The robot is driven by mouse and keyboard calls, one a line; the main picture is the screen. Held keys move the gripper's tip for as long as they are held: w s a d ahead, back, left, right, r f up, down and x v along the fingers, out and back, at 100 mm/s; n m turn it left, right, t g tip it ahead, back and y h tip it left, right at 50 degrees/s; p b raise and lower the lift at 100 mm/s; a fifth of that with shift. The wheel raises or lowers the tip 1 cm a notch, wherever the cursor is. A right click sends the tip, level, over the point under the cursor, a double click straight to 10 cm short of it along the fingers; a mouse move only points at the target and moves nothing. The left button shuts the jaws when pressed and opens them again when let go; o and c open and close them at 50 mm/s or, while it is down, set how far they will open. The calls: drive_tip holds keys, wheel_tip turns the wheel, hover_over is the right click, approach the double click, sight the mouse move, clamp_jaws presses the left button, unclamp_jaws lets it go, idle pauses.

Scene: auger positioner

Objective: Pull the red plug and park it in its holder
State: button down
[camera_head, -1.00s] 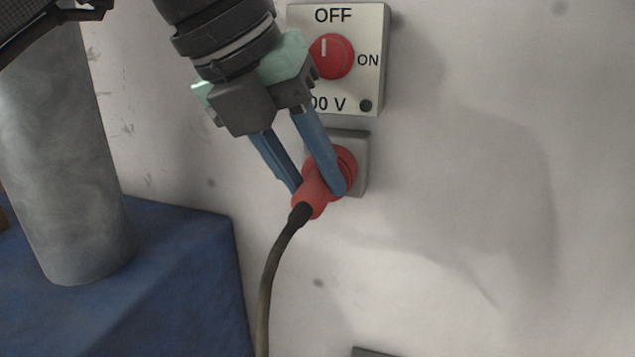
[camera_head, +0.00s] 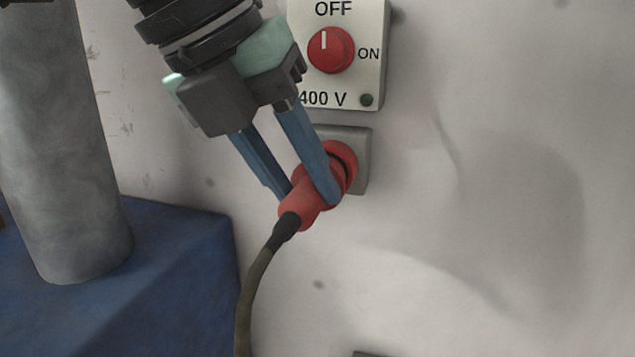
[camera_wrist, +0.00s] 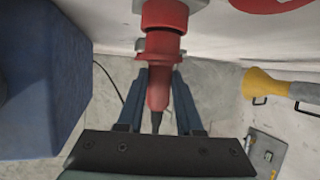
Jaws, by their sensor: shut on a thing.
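The red plug (camera_head: 299,205) is held between the two blue fingers of my gripper (camera_head: 308,196), just off the wall. Its dark cable (camera_head: 256,285) hangs down to the lower left. The red socket (camera_head: 344,160) sits on a grey wall box (camera_head: 361,175). A dark gap shows between plug and socket; whether the tip is still inside I cannot tell. In the wrist view, the plug (camera_wrist: 158,92) lies between the fingers (camera_wrist: 160,74), in line with the socket (camera_wrist: 165,14). I cannot clearly identify the holder.
A switch panel (camera_head: 375,60) above the socket has its red knob (camera_head: 330,50) pointing to OFF. A blue block (camera_head: 180,265) and grey column (camera_head: 70,150) stand left. The wrist view shows a yellow funnel-shaped thing (camera_wrist: 262,86) and a grey plate (camera_wrist: 266,150). The wall at right is clear.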

drive_tip(key=shift+s+a+b, duration=0.2)
drive_tip(key=shift+s+b, duration=0.05)
drive_tip(key=shift+s, duration=0.3)
drive_tip(key=shift+s+a+b, duration=0.15)
drive_tip(key=shift+s+b, duration=0.1)
drive_tip(key=shift+s, duration=0.3)
